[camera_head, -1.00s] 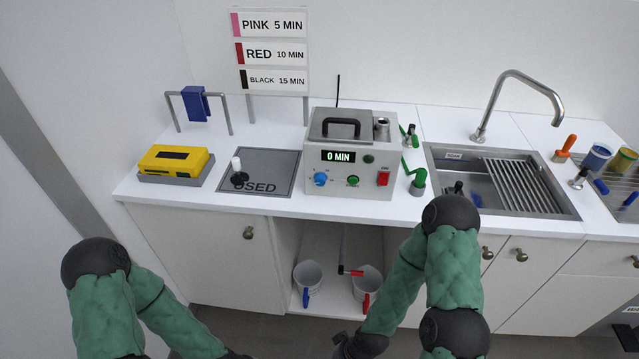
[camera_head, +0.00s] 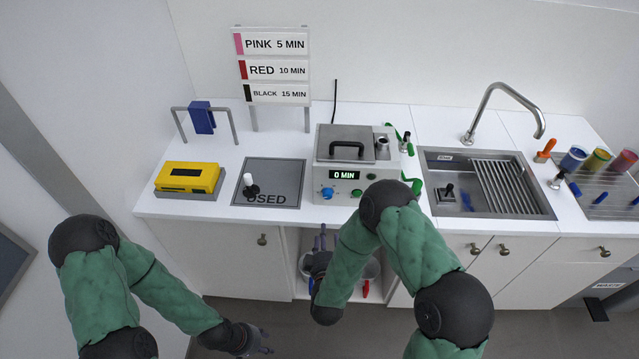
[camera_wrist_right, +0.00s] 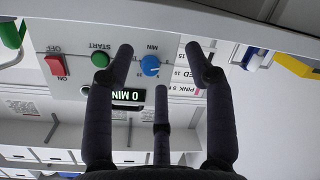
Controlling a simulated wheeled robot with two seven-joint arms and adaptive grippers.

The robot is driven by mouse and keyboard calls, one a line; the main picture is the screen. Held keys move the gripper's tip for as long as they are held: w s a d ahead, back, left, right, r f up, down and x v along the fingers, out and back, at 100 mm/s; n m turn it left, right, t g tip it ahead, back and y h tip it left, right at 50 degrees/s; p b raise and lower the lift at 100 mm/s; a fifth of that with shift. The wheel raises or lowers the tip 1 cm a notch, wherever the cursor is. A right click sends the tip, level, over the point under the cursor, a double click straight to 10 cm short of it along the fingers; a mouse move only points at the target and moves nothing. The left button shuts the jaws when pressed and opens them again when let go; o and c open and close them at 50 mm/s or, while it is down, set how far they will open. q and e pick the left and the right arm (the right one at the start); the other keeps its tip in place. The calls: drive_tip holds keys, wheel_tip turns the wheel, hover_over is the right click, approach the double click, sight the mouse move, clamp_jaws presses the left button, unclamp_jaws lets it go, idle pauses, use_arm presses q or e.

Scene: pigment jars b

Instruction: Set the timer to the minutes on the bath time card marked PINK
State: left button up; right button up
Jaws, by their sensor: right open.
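The bath unit (camera_head: 322,153) is a grey box with a lit display (camera_head: 346,175) reading 0 MIN. Its blue MIN knob (camera_head: 327,192) is on the lower left of the front panel; the knob also shows upside down in the right wrist view (camera_wrist_right: 150,65). My right gripper (camera_head: 324,236) is below and in front of the panel. In the right wrist view its spread fingers (camera_wrist_right: 160,58) are open and empty, apart from the knob, which appears between them. My left gripper (camera_head: 262,342) hangs low, away from the counter.
The green START button (camera_wrist_right: 100,59) and red ON/OFF switch (camera_wrist_right: 57,65) sit beside the knob. RED 10 MIN and BLACK 15 MIN cards hang below PINK. A yellow device (camera_head: 188,177) and USED mat (camera_head: 290,172) are left; a sink (camera_head: 455,202) is right.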

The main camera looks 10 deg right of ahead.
drive_tip(key=n+t+h+p, duration=0.1)
drive_tip(key=t, duration=0.1)
approach(327, 197)
drive_tip(key=x, duration=0.9)
drive_tip(key=shift+w, duration=0.1)
drive_tip(key=shift+c, duration=0.3)
clamp_jaws()
